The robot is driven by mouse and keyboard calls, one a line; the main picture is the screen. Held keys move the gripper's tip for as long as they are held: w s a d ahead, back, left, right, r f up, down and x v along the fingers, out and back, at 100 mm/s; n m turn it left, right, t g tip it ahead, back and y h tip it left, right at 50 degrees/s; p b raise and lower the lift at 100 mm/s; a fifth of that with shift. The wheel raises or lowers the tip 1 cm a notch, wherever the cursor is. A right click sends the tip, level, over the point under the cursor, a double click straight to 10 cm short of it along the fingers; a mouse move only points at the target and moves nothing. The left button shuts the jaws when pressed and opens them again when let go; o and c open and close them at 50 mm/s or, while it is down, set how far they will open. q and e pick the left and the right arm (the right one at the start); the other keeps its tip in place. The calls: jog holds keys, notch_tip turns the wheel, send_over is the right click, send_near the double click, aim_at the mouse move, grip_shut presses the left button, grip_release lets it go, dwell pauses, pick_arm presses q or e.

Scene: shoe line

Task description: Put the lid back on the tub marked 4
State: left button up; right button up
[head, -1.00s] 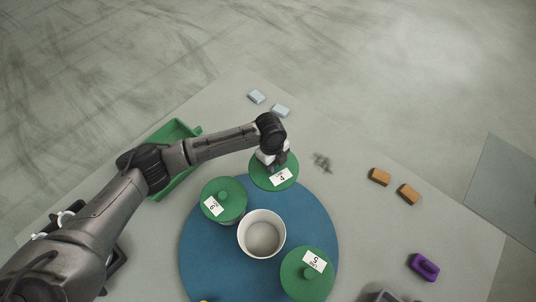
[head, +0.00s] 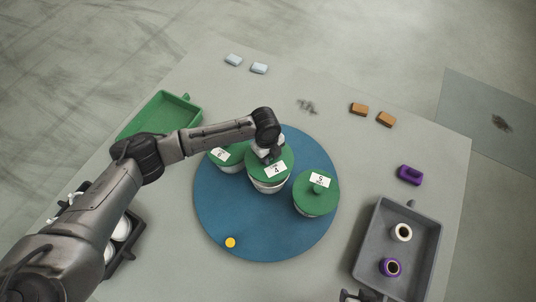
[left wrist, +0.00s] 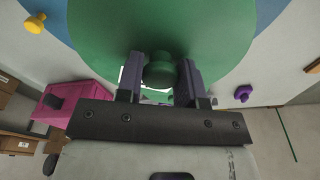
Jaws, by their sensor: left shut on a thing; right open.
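The green lid marked 4 (head: 285,160) is over a white tub (head: 268,188) on the blue round mat (head: 225,222). The tub's pale wall shows below the lid's near edge. I cannot tell whether the lid is fully seated or just above the rim. My left gripper (head: 268,156) is shut on the lid's knob. In the left wrist view the green knob (left wrist: 160,70) sits between the fingers, with the lid (left wrist: 215,30) filling the top. My right gripper (head: 360,297) just shows at the bottom edge, open, mostly cut off.
Lidded tubs marked 6 (head: 222,154) and 5 (head: 316,192) stand close on either side. A yellow knob (head: 230,243) is at the mat's front. A grey tray (head: 372,232) with two spools stands right; a green bin (head: 160,113) is behind my left arm.

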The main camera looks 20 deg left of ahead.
pick_arm(q)
jog(key=shift+w+f, duration=0.1)
jog(key=shift+f, duration=0.15)
jog(key=shift+s+f+b, duration=0.2)
jog(key=shift+f+b, duration=0.7)
jog(key=shift+b, duration=0.2)
jog(key=shift+f+b, duration=1.4)
jog(key=shift+f, duration=0.5)
jog(key=shift+p, duration=0.35)
jog(key=shift+p, duration=0.3)
jog(key=shift+f, duration=0.15)
dwell(0.5)
